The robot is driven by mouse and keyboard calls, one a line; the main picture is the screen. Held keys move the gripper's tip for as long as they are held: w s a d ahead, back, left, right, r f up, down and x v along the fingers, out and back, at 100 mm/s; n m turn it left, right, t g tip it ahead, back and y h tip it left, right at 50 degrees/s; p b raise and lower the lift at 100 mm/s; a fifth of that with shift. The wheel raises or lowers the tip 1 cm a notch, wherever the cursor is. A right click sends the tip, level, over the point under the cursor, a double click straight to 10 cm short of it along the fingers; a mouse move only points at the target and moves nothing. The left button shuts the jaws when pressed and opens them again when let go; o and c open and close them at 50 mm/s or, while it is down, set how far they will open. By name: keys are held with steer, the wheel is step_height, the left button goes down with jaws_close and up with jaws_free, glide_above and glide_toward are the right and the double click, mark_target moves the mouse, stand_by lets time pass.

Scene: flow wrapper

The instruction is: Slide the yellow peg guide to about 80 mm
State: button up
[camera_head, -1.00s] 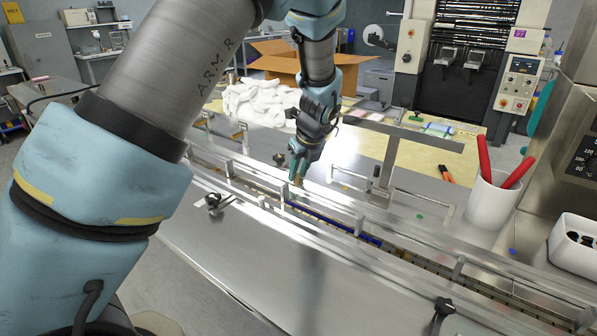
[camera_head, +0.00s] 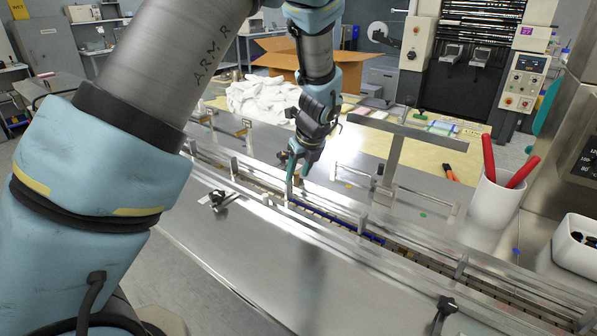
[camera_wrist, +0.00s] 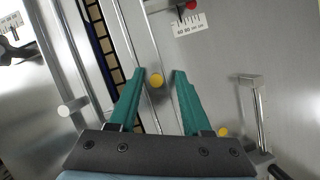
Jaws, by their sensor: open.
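A round yellow peg top (camera_wrist: 156,80) shows in the wrist view on the metal rail, between the tips of my two teal fingers. My gripper (camera_wrist: 155,73) is open, with a visible gap between the peg and each finger. In the head view my gripper (camera_head: 298,172) points down at the rail on the far side of the conveyor channel. A white printed scale (camera_wrist: 190,25) lies at the top of the wrist view, with a dark pointer over it. Its small numbers are hard to read, and I cannot tell the guide's setting.
A second yellow dot (camera_wrist: 222,132) lies right of my fingers. A metal handle (camera_wrist: 253,95) stands further right. Black clamp knobs (camera_head: 218,198) and rail posts line the conveyor. A white cup with red-handled tools (camera_head: 492,203) stands at the right.

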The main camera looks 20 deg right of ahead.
steer(key=b+v, duration=0.1)
steer(key=v, duration=0.9)
steer(key=shift+s+r+b, duration=0.2)
steer(key=shift+r+b, duration=0.15)
steer(key=w+a+n+g+p, duration=0.1)
steer(key=w+n+g+p, duration=0.1)
steer(key=n, duration=1.2)
steer(key=w+n+g+p, duration=0.2)
steer(key=n+p, duration=0.1)
steer(key=n, duration=1)
steer(key=shift+h, duration=0.3)
step_height(320, 180, down, 9)
steer(key=shift+w+a+f+p, duration=0.1)
steer(key=shift+w+f+p, duration=0.1)
steer(key=shift+p, duration=0.95)
